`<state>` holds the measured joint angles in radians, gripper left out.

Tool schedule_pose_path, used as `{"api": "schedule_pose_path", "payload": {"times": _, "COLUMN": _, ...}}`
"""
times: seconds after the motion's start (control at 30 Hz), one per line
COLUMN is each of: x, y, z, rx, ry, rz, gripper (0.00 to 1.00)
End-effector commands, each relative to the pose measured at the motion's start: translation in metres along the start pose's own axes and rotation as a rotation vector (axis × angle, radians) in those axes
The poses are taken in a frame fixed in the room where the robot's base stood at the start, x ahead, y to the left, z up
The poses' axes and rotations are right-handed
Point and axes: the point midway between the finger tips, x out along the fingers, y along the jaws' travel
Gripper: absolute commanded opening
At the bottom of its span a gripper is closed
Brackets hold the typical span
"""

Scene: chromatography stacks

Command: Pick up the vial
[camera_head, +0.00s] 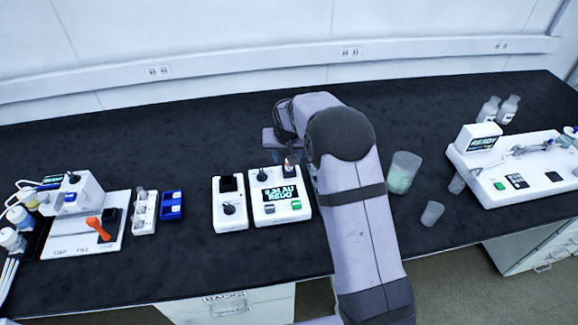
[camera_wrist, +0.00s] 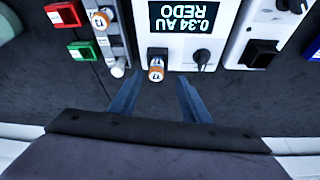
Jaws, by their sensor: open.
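A small vial (camera_wrist: 156,69) with an orange and white top shows in the wrist view at the near edge of the white meter (camera_wrist: 224,50). Its lower part is hidden. In the head view a small orange-topped item (camera_head: 291,160), which looks like this vial, is at the meter's back edge, beside my arm. My gripper (camera_wrist: 157,84) is open and empty. Its two blue-grey fingers point toward the vial, one on each side in the picture. The vial appears at or just beyond the fingertips; I cannot tell the depth gap.
The meter's screen (camera_head: 279,193) reads 0.34 AU REDO. A white unit (camera_head: 229,217) stands left of it. A second orange-marked item (camera_wrist: 101,19) is near the green button (camera_wrist: 82,50). A beaker (camera_head: 402,174) and a cup (camera_head: 432,213) stand right of my arm. Black bench is clear behind the meter.

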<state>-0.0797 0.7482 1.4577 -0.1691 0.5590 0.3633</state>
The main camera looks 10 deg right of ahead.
Motion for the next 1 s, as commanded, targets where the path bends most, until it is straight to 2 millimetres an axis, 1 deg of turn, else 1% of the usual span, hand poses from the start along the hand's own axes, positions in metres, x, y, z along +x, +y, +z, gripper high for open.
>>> {"api": "schedule_pose_path", "payload": {"times": 0.27, "x": 0.006, "y": 0.001, "z": -0.001, "rx": 0.0, "ry": -0.001, "rz": 0.001, "gripper": 0.43}}
{"api": "schedule_pose_path", "payload": {"times": 0.53, "x": 0.031, "y": 0.007, "z": -0.004, "rx": 0.001, "ry": -0.003, "rz": 0.001, "gripper": 0.43}}
{"api": "schedule_pose_path", "payload": {"times": 0.6, "x": 0.039, "y": 0.007, "z": -0.003, "rx": 0.0, "ry": -0.003, "rz": 0.001, "gripper": 0.43}}
{"api": "schedule_pose_path", "payload": {"times": 0.73, "x": 0.05, "y": 0.007, "z": -0.003, "rx": -0.001, "ry": -0.002, "rz": 0.001, "gripper": 0.43}}
{"api": "schedule_pose_path", "payload": {"times": 1.0, "x": 0.055, "y": 0.007, "z": -0.003, "rx": -0.001, "ry": 0.001, "rz": 0.0, "gripper": 0.43}}
